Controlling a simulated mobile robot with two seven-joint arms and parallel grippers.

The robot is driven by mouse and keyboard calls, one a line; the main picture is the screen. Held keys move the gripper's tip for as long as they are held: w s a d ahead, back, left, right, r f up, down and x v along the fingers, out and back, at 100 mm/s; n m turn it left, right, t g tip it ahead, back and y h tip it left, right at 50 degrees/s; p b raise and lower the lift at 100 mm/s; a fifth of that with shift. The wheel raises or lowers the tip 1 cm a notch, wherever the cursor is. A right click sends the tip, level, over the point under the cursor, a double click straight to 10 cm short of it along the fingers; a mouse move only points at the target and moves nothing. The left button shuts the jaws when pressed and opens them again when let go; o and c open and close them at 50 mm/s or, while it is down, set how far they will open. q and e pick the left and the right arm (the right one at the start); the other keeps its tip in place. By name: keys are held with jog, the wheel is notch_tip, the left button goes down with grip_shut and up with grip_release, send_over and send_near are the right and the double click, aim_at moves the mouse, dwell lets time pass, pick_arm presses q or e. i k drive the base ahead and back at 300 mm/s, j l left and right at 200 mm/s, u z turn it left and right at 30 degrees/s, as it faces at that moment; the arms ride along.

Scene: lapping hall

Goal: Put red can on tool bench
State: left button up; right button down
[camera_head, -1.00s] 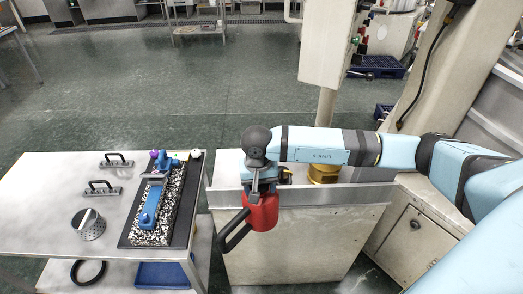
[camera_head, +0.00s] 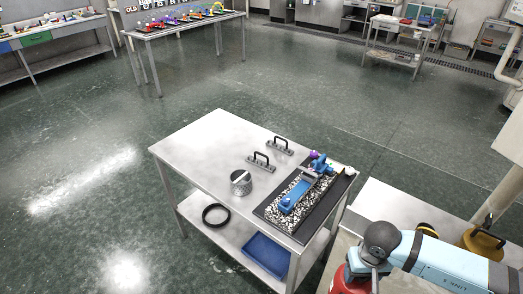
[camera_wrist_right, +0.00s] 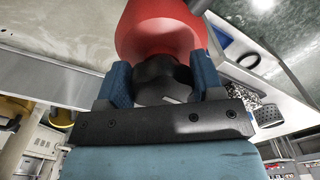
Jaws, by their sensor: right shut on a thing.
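The red can (camera_head: 346,280) shows at the bottom of the head view, partly cut off by the frame edge. My right gripper (camera_head: 372,266) is shut on it. In the right wrist view the red can (camera_wrist_right: 158,28) sits just past the blue fingers of my right gripper (camera_wrist_right: 165,82), which close on its dark cap-like part. A steel bench (camera_head: 205,150), which may be the tool bench, stands left of the can. Another bench (camera_head: 180,28) with colourful tools on it stands at the far back. My left gripper is not in view.
The near bench holds a dark mat (camera_head: 271,212) with a blue tool, two handled blocks (camera_head: 261,163) and a perforated metal cup (camera_head: 240,183). A blue bin (camera_head: 266,254) is on its lower shelf. Open green floor (camera_head: 90,130) lies to the left and behind.

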aim_at(216, 153)
jog(key=j+u, duration=0.1)
jog(key=u, duration=0.25)
jog(key=i+j+u, duration=0.1)
jog(key=u, duration=0.55)
jog(key=i+j+u, duration=0.2)
jog(key=u, duration=0.2)
jog(key=i+u, duration=0.4)
jog(key=i+l+u, duration=0.15)
jog(key=i, duration=0.85)
jog(key=i+z, duration=0.15)
jog(key=z, duration=0.2)
jog(key=i+j+z, duration=0.2)
jog(key=z, duration=0.2)
jog(key=i+j+z, duration=0.1)
jog(key=z, duration=1)
